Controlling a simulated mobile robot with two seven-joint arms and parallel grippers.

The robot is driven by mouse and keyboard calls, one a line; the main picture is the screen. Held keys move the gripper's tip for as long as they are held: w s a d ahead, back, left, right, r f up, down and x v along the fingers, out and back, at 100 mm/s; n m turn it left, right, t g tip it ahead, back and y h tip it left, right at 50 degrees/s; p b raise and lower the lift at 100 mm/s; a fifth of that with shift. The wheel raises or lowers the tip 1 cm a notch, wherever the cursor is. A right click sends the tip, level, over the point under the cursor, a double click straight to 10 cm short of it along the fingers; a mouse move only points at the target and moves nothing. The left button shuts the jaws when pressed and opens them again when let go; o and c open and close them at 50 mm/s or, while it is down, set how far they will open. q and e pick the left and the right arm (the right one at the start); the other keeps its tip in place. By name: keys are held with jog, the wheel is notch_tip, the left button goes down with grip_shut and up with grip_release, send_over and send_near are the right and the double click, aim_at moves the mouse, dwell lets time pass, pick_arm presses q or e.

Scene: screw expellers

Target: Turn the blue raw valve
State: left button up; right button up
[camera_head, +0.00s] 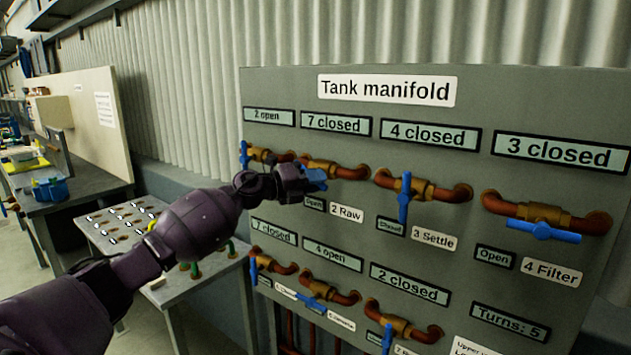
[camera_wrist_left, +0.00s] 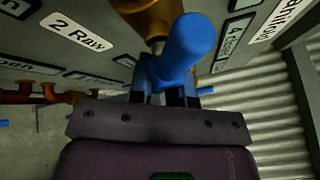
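The blue handle of the raw valve (camera_head: 317,175) is at the top row of the tank manifold, above the "2 Raw" label (camera_head: 347,214). The display above it reads "7 closed"; a small plate below reads "Open". My left gripper (camera_head: 307,184) is at this handle and covers part of it. In the left wrist view the handle (camera_wrist_left: 188,42) points towards the camera, with the fingers (camera_wrist_left: 167,92) on both sides of its lower part. Whether they press on it cannot be told. My right gripper is not in view.
Other brass valves with blue handles sit close by, such as the settle valve (camera_head: 404,196) and the filter valve (camera_head: 543,230). A "Turns: 5" display (camera_head: 510,321) is at the lower right. A bench (camera_head: 168,290) stands behind my left arm.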

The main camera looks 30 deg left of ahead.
pick_arm(q)
jog(key=shift+r, duration=0.1)
grip_shut()
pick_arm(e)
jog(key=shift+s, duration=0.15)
pick_arm(q)
jog(key=shift+r+n+t+h, duration=0.1)
jog(key=shift+n+t+h, duration=0.2)
jog(key=shift+n, duration=0.4)
jog(key=shift+r+n+p, duration=0.1)
jog(key=shift+n+p, duration=0.2)
jog(key=shift+n, duration=0.3)
jog(key=shift+d+r+n+t, duration=0.1)
jog(key=shift+r+n+t, duration=0.05)
jog(key=shift+n+t, duration=0.7)
jog(key=shift+r+n+t, duration=0.1)
jog(key=shift+n+t, duration=0.15)
jog(key=shift+n, duration=0.4)
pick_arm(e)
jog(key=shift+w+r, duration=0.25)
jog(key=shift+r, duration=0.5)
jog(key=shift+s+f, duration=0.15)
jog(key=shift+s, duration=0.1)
pick_arm(q)
jog(key=o, duration=0.7)
grip_release()
jog(key=shift+o, duration=0.2)
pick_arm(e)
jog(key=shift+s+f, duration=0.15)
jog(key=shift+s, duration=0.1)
